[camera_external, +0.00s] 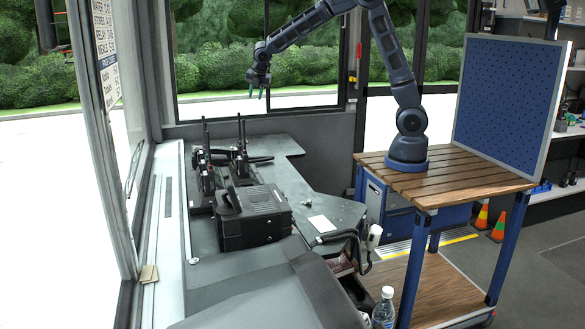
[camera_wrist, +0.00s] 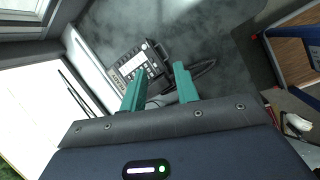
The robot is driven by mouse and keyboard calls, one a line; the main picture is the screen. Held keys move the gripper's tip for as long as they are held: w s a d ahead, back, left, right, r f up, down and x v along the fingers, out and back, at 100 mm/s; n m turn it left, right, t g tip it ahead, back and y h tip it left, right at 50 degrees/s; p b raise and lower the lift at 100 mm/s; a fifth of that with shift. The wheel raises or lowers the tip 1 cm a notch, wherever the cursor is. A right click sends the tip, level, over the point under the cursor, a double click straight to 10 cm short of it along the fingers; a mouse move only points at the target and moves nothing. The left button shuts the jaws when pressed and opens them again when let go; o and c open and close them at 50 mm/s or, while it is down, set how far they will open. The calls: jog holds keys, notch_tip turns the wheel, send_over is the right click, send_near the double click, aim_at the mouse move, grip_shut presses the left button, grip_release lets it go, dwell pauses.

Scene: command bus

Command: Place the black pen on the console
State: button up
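I cannot make out the black pen in either view. The dark grey console desk (camera_external: 318,200) runs along the window side in the external view, and its dark surface (camera_wrist: 205,45) fills the upper middle of the wrist view. My gripper (camera_external: 256,93) hangs high above the back of the desk, fingers pointing down. In the wrist view my gripper (camera_wrist: 157,86) has two green fingers spread apart, with nothing seen between them. A keypad phone or radio (camera_wrist: 138,65) lies beyond the fingertips, well below.
Two black handheld radios with antennas (camera_external: 241,158) and a black boxy device (camera_external: 252,216) stand on the desk. A white sheet (camera_external: 321,223) lies to their right. A wooden-topped cart (camera_external: 455,183) with a blue perforated panel (camera_external: 508,100) stands at right. A water bottle (camera_external: 384,308) is in front.

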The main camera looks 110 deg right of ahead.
jog(key=s+a+r+m+t, duration=0.1)
jog(key=s+a+r+m, duration=0.1)
jog(key=s+a+r, duration=0.35)
jog(key=s+a+r+m+y, duration=0.1)
jog(key=s+a+r+m, duration=0.15)
jog(key=a, duration=0.65)
jog(key=s+a+r+m+t, duration=0.1)
jog(key=s+a+r+m, duration=0.1)
jog(key=s+a+r, duration=0.45)
jog(key=s+a+f+m+y, duration=0.1)
jog(key=s+a+f+m, duration=0.1)
jog(key=s+a, duration=0.7)
jog(key=s+a+f+m+t+y, duration=0.1)
jog(key=s+a+m, duration=0.3)
jog(key=s+a, duration=0.4)
jog(key=s+f+y, duration=0.1)
jog(key=s, duration=0.3)
jog(key=shift+a+f, duration=0.15)
jog(key=shift+a, duration=0.25)
